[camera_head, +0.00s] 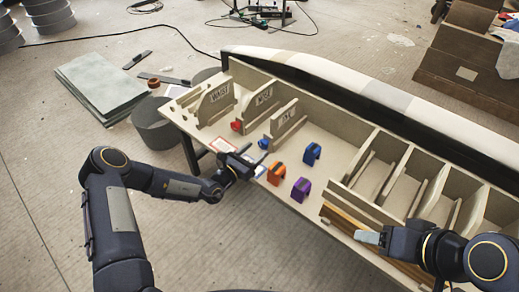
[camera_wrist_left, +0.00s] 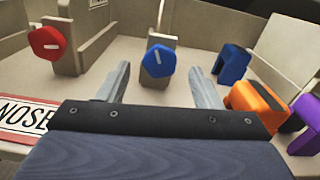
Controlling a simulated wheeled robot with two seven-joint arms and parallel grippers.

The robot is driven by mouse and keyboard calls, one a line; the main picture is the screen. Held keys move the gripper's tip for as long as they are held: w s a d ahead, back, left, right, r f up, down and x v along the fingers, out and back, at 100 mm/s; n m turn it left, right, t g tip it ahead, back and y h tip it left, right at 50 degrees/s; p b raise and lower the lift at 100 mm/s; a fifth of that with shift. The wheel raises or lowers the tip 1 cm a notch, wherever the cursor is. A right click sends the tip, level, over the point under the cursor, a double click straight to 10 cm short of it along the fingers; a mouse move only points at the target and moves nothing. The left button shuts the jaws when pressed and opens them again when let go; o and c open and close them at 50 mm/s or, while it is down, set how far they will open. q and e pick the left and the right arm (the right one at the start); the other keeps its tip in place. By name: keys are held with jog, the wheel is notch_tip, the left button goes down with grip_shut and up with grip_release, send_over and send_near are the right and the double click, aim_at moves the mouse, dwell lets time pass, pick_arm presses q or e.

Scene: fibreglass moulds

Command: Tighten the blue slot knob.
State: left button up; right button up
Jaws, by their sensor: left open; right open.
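The blue slot knob (camera_wrist_left: 158,61) is round-faced with a white line mark and sits on the front end of a beige slot divider. It also shows in the head view (camera_head: 263,144), just beyond my left gripper. My left gripper (camera_wrist_left: 163,85) is open, with its two fingers pointing toward the blue knob, one on either side of it in the picture. The knob appears beyond the fingertips, and I see no contact. My left gripper in the head view (camera_head: 250,163) is at the bench's front edge. My right gripper (camera_head: 369,238) is open at the lower right, away from the knob.
A red knob (camera_wrist_left: 47,43) is on the divider to the left. Blue (camera_head: 312,153), orange (camera_head: 277,174) and purple (camera_head: 301,189) blocks stand right of my left gripper. A NOSE card (camera_wrist_left: 24,117) lies at the left. Empty compartments fill the bench's right part.

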aim_at(261, 146)
pick_arm(q)
jog(key=shift+x, duration=1.55)
jog(key=c, duration=1)
jog(key=shift+r+m+p, duration=0.2)
jog(key=shift+m+p, duration=1)
jog(key=shift+m, duration=0.3)
jog(key=shift+f+m+p, duration=0.15)
jog(key=shift+m+p, duration=0.9)
jog(key=shift+m, duration=0.95)
jog(key=o, duration=1)
